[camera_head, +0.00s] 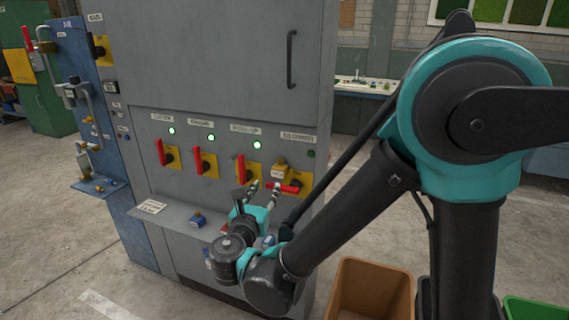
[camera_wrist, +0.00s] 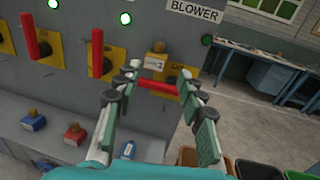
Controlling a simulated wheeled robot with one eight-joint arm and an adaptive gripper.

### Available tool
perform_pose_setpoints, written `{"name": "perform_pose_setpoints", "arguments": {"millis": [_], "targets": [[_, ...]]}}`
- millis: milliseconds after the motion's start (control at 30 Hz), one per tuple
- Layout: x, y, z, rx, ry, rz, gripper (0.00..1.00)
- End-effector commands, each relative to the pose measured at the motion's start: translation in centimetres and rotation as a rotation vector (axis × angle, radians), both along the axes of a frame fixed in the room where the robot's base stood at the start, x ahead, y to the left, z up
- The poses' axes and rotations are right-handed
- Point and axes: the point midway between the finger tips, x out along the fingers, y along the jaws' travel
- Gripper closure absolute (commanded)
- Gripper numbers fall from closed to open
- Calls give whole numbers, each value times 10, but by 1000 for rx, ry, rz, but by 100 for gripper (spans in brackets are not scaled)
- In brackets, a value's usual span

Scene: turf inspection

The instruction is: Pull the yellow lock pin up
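The far-right switch on the grey cabinet has a red handle (camera_head: 285,187) lying level in front of a yellow plate (camera_head: 301,176). Just above the handle is a small yellow piece, apparently the lock pin (camera_head: 280,161), with a pale tag (camera_wrist: 153,63) hanging below it. In the wrist view the yellow pin (camera_wrist: 158,46) shows beyond and between my fingertips. My gripper (camera_head: 264,187) is open in front of this switch, and in the wrist view my gripper (camera_wrist: 160,73) has its fingers spread either side of the red handle (camera_wrist: 158,86). Nothing is held; contact with the handle cannot be told.
Several other switches to the left have upright red handles, such as one red handle (camera_head: 241,168). A shelf (camera_head: 170,222) juts out below, carrying small padlock-like blocks such as a blue block (camera_head: 197,219). An orange bin (camera_head: 370,291) stands on the floor at right.

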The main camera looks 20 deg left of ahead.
Motion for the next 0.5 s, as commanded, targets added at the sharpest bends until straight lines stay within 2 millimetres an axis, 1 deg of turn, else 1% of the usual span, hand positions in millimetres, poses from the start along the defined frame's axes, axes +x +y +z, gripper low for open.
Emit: {"name": "perform_pose_setpoints", "arguments": {"millis": [267, 500], "targets": [[50, 3, 0, 2, 2, -5, 60], [97, 6, -1, 3, 2, -5, 60]]}}
